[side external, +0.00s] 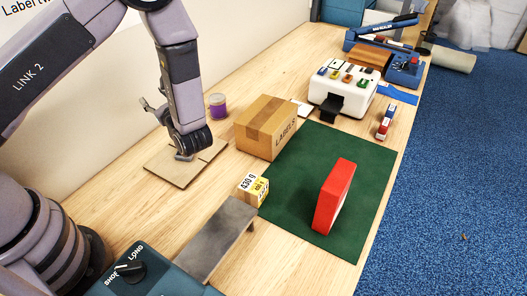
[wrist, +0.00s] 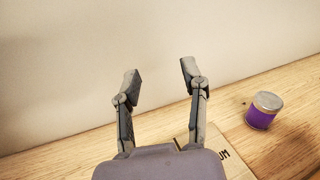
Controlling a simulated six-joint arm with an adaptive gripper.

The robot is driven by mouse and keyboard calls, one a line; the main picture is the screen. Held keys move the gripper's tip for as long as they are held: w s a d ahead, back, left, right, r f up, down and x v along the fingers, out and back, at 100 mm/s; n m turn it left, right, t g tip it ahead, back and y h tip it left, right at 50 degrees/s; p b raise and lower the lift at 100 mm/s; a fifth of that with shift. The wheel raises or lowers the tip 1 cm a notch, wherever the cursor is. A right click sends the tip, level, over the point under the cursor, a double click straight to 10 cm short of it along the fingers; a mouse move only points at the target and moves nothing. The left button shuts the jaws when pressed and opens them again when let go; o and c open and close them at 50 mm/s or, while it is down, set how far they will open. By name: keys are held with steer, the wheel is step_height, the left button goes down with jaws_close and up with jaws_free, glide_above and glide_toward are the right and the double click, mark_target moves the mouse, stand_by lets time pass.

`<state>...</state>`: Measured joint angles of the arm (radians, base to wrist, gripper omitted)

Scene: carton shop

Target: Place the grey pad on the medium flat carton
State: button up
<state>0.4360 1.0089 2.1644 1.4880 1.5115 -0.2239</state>
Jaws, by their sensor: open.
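The medium flat carton (side external: 166,171) is a thin brown sheet lying on the bench near the wall; part of it, with the letters "UM", shows at the bottom of the wrist view (wrist: 235,160). My gripper (wrist: 160,78) is open and empty, its two fingers spread and facing the pale wall. In the side view my gripper is low over the flat carton and hides part of it; I cannot tell if it touches. I cannot surely make out the grey pad; a grey slab (side external: 213,240) at the front of the bench may be something else.
A purple jar (side external: 217,106) stands behind the flat carton. A taped box (side external: 266,126) and a small yellow-labelled box (side external: 253,188) stand to the right. A red block (side external: 333,198) stands on a green mat (side external: 290,205). A white machine (side external: 342,92) is farther back.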

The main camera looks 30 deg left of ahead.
steer(key=s+a+r+n+g+h, duration=0.4)
steer(key=s+r+n+g+h, duration=0.3)
steer(key=s+r+n, duration=0.5)
steer(key=s+d+r+n+t+h, duration=0.6)
steer(key=s+d+r+n+h, duration=0.1)
steer(key=s+r+h, duration=0.2)
steer(key=shift+s+d+r+n+t, duration=0.3)
steer(key=shift+s+d+r+n, duration=0.15)
steer(key=shift+s, duration=0.25)
